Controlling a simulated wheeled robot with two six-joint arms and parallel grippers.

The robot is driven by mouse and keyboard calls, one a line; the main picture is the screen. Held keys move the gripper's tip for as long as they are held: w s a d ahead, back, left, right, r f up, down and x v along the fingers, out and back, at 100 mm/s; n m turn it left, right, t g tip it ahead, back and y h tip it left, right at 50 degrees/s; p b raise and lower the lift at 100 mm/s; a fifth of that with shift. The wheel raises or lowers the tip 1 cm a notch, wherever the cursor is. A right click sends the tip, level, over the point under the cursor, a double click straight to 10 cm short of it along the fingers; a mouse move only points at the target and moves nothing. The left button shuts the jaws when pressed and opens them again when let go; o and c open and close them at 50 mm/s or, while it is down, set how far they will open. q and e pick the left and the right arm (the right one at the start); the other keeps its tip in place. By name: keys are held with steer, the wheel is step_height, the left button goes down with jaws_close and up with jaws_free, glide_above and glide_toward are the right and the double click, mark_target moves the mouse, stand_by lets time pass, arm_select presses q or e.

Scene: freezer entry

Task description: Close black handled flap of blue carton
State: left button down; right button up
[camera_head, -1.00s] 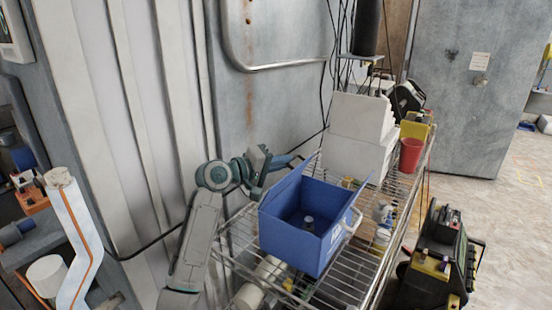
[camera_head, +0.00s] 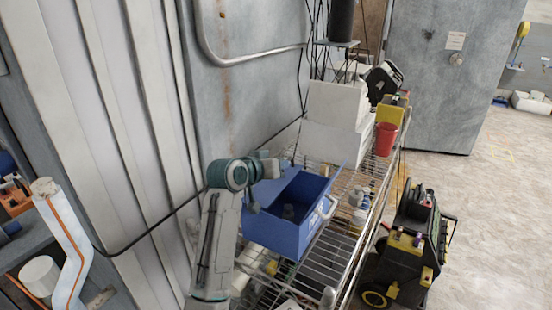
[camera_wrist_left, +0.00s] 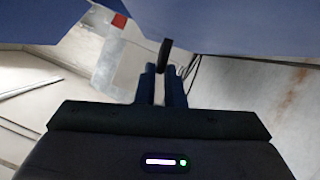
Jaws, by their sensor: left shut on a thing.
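The blue carton (camera_head: 283,236) stands open at the top on a wire rack, with a small dark item inside. A raised blue flap (camera_head: 270,190) shows along its left side. My left gripper (camera_head: 266,168) is at the far left of the carton, partly hidden by its own wrist. In the left wrist view its fingers (camera_wrist_left: 161,88) are closed around a black handle (camera_wrist_left: 165,55). Blue carton panels (camera_wrist_left: 240,25) fill the top of that view. How the handle joins the flap cannot be made out. My right gripper is not in view.
White boxes (camera_head: 335,120) and a red cup (camera_head: 386,139) stand behind the carton on the wire rack (camera_head: 322,262). A metal wall with a pipe (camera_head: 235,62) rises behind. A black and yellow machine (camera_head: 408,255) stands right, with open floor beyond.

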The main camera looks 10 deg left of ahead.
arm_select(q)
steer(key=shift+s+d+f+m+y, duration=0.15)
steer(key=shift+d+f+m+y, duration=0.25)
steer(key=shift+f+m, duration=0.2)
stand_by(0.3)
steer(key=c, duration=1.5)
jaws_free()
steer(key=shift+a, duration=0.15)
steer(key=b+v, duration=0.2)
steer(key=v, duration=0.8)
steer(key=shift+s+a, duration=0.15)
steer(key=shift+s, duration=0.1)
